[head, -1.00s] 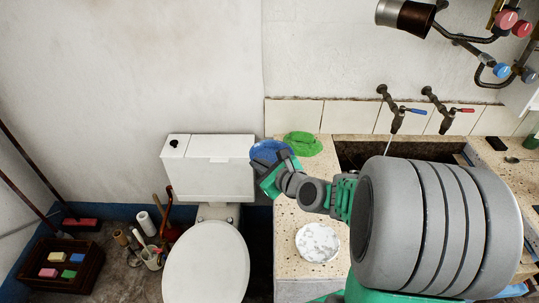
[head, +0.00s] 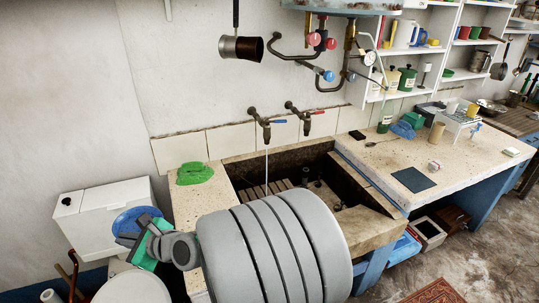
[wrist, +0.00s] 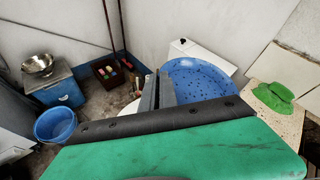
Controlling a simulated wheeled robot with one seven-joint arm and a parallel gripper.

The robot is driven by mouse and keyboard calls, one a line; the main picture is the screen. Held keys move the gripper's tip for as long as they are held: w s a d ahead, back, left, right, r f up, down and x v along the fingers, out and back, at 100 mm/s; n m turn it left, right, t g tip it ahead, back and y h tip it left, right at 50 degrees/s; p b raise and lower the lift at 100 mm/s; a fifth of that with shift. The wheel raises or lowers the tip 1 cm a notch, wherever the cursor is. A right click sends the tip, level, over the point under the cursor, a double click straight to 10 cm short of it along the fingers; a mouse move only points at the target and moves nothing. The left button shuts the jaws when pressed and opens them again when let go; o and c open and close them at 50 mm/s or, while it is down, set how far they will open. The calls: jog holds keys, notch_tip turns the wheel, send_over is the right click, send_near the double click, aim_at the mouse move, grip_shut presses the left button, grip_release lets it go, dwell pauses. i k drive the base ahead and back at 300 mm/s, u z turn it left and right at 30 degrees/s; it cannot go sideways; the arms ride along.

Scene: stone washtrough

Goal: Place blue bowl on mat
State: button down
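The blue bowl (head: 128,221) is held up in front of the toilet tank, left of the stone counter. My gripper (head: 140,240) is at the bowl's near side, partly hiding it. In the wrist view the bowl (wrist: 203,78), dark-speckled inside, is tilted, and the grey fingers (wrist: 156,92) are closed at its left rim. The dark blue-grey square mat (head: 413,180) lies flat and bare on the counter right of the sink, well away from my gripper.
The sink trough (head: 290,165), with water running, lies between bowl and mat. A small pale block (head: 434,166), a spoon (head: 383,141) and a tan cylinder (head: 436,134) stand or lie near the mat. Pipes hang above.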

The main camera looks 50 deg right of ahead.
aim_at(413, 179)
jog(key=u, duration=2.3)
jog(key=k, duration=1.75)
jog(key=z, duration=1.15)
jog(key=k, duration=0.7)
jog(key=z, duration=0.6)
